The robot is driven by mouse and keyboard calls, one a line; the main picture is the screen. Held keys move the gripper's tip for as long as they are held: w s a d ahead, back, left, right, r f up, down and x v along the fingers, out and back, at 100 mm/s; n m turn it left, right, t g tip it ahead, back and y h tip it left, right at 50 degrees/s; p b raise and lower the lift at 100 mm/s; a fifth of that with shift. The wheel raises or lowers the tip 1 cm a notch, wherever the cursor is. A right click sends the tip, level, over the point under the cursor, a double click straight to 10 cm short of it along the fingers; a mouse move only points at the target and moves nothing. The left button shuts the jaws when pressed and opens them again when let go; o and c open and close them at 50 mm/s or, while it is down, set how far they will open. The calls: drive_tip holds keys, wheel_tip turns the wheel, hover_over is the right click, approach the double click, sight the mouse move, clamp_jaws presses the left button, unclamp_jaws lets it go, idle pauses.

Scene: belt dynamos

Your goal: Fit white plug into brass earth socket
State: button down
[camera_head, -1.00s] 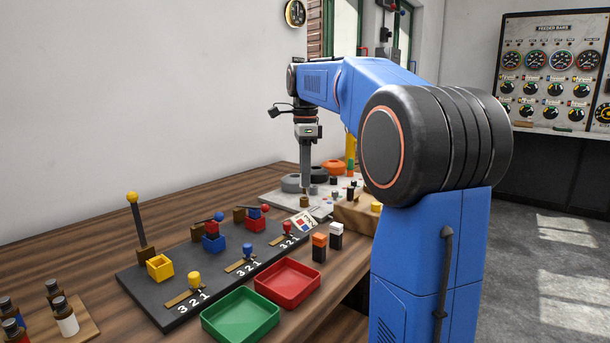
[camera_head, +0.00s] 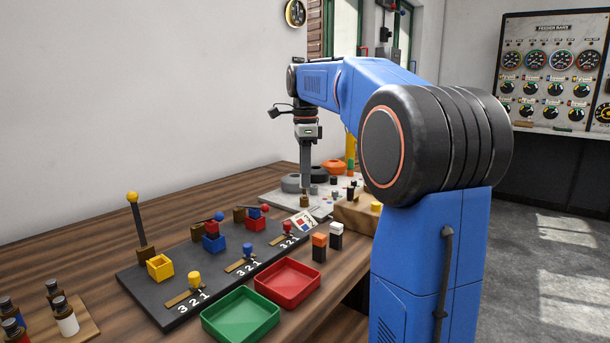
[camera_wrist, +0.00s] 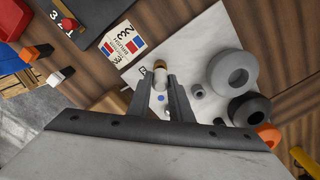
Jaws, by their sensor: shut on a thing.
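My gripper (camera_wrist: 161,80) points down over the light grey board and is shut on the white plug (camera_wrist: 160,79), whose pale body shows between the fingertips in the wrist view. The brass earth socket (camera_wrist: 160,65) shows as a brass ring right at the plug's end. In the head view my gripper (camera_head: 305,182) stands directly above the small brass socket (camera_head: 304,200), and the fingers hide the plug. I cannot tell how far the plug sits in the socket.
Black blocks with orange and white tops (camera_head: 336,235), a red tray (camera_head: 288,284) and a green tray (camera_head: 240,316) stand nearer.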

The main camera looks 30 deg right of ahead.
drive_tip(key=shift+f, duration=1.55)
drive_tip(key=c, duration=1.5)
unclamp_jaws()
drive_tip(key=shift+r, duration=0.1)
drive_tip(key=shift+r, duration=8.6)
